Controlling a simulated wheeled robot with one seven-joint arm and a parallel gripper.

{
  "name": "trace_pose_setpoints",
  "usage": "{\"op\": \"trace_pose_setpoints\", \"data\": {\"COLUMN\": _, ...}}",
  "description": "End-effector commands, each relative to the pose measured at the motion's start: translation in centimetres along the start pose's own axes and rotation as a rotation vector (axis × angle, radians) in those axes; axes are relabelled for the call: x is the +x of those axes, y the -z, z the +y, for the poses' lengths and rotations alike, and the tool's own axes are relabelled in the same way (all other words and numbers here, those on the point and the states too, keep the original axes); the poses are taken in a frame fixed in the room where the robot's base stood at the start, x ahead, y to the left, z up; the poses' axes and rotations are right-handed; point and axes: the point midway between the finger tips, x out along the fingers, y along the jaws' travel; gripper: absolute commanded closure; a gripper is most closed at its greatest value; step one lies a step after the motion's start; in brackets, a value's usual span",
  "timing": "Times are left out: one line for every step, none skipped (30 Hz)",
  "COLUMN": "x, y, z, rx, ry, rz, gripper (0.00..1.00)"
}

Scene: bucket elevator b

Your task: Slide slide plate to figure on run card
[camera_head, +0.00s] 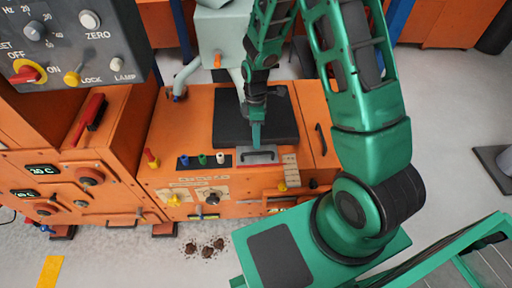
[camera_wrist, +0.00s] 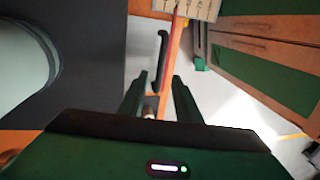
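A grey slide plate (camera_head: 268,157) with a black bar handle lies at the front edge of the orange machine top in the head view. The handle (camera_wrist: 161,52) shows upright in the wrist view, roughly ahead of the gap between my fingers. My gripper (camera_head: 256,144) is over the plate's left part, close to the handle; contact cannot be told. In the wrist view my gripper (camera_wrist: 161,78) has its two fingers apart, with nothing clearly held.
Several coloured knobs (camera_head: 203,160) stand left of the plate. A black square pad (camera_head: 227,118) lies behind it, and another black handle (camera_head: 321,139) is to the right. A grey control panel (camera_head: 60,45) is at upper left. Brown clumps (camera_head: 205,248) lie on the floor.

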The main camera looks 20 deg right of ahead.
Motion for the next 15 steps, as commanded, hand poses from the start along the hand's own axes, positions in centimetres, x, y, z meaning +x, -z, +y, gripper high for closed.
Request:
{"op": "trace_pose_setpoints", "data": {"x": 1.0, "y": 0.0, "z": -0.1, "rx": 0.000, "ry": 0.004, "rz": -0.002, "gripper": 0.70}}
{"op": "trace_pose_setpoints", "data": {"x": 1.5, "y": 0.0, "z": -0.1, "rx": 0.000, "ry": 0.004, "rz": -0.002, "gripper": 0.70}}
{"op": "trace_pose_setpoints", "data": {"x": 2.2, "y": 0.0, "z": -0.1, "rx": 0.000, "ry": 0.004, "rz": -0.002, "gripper": 0.70}}
{"op": "trace_pose_setpoints", "data": {"x": 2.6, "y": 0.0, "z": -0.1, "rx": 0.000, "ry": 0.004, "rz": -0.002, "gripper": 0.70}}
{"op": "trace_pose_setpoints", "data": {"x": 3.1, "y": -0.1, "z": -0.1, "rx": 0.000, "ry": 0.003, "rz": -0.002, "gripper": 0.70}}
{"op": "trace_pose_setpoints", "data": {"x": 3.6, "y": 0.0, "z": -0.1, "rx": 0.000, "ry": 0.003, "rz": -0.002, "gripper": 0.70}}
{"op": "trace_pose_setpoints", "data": {"x": 3.9, "y": 0.0, "z": -0.1, "rx": 0.000, "ry": 0.003, "rz": -0.002, "gripper": 0.70}}
{"op": "trace_pose_setpoints", "data": {"x": 4.2, "y": 0.0, "z": -0.1, "rx": 0.000, "ry": 0.002, "rz": -0.001, "gripper": 0.70}}
{"op": "trace_pose_setpoints", "data": {"x": 4.6, "y": 0.0, "z": -0.1, "rx": 0.001, "ry": 0.002, "rz": -0.001, "gripper": 0.70}}
{"op": "trace_pose_setpoints", "data": {"x": 4.8, "y": 0.0, "z": -0.1, "rx": 0.001, "ry": 0.001, "rz": -0.001, "gripper": 0.70}}
{"op": "trace_pose_setpoints", "data": {"x": 5.0, "y": 0.0, "z": -0.1, "rx": 0.001, "ry": 0.001, "rz": -0.001, "gripper": 0.70}}
{"op": "trace_pose_setpoints", "data": {"x": 5.2, "y": 0.0, "z": -0.1, "rx": 0.001, "ry": 0.001, "rz": -0.001, "gripper": 0.70}}
{"op": "trace_pose_setpoints", "data": {"x": 5.3, "y": 0.0, "z": 0.0, "rx": 0.001, "ry": 0.001, "rz": -0.001, "gripper": 0.70}}
{"op": "trace_pose_setpoints", "data": {"x": 5.4, "y": 0.0, "z": 0.0, "rx": 0.001, "ry": 0.000, "rz": -0.001, "gripper": 0.70}}
{"op": "trace_pose_setpoints", "data": {"x": 5.5, "y": 0.0, "z": 0.0, "rx": 0.001, "ry": 0.000, "rz": -0.001, "gripper": 0.70}}
